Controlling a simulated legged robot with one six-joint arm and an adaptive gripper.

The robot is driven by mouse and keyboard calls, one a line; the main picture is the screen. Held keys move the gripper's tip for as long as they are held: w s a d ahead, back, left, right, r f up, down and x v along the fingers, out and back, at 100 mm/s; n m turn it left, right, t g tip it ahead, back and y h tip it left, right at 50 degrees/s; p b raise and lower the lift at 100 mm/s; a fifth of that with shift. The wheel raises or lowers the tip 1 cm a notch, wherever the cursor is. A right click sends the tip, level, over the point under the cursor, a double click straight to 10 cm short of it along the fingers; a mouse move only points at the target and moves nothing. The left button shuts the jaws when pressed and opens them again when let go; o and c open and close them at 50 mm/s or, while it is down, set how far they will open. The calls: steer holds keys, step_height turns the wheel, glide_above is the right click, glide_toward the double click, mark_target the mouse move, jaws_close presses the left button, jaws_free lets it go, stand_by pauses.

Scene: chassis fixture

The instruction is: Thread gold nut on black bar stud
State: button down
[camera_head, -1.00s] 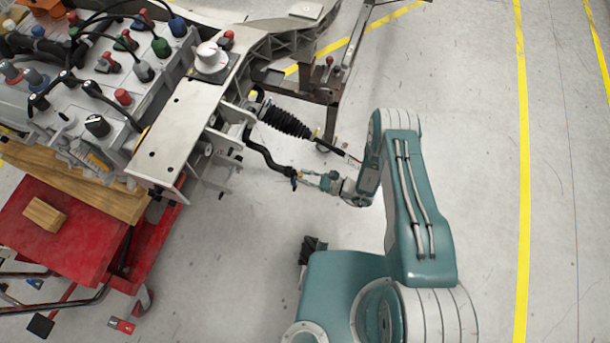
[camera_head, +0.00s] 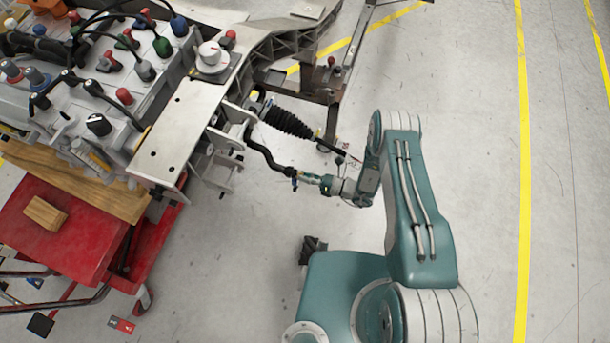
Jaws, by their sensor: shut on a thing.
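The black bar (camera_head: 265,153) curves out from the chassis fixture towards the lower right, and its end meets my gripper. My gripper (camera_head: 303,179) is at that end, with its fingers pointing left. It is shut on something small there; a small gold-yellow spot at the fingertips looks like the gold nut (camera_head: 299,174). The stud itself is too small and too covered by the fingers to make out. I cannot tell whether the nut sits on the stud's thread.
A black ribbed boot with a rod (camera_head: 287,122) runs just above the bar and ends near my arm. The silver chassis plate (camera_head: 180,130) is to the left. A red cart (camera_head: 60,235) with wood blocks stands at lower left. The floor to the right is clear.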

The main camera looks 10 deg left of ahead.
steer(key=shift+s+d+m, duration=0.1)
steer(key=shift+m, duration=1)
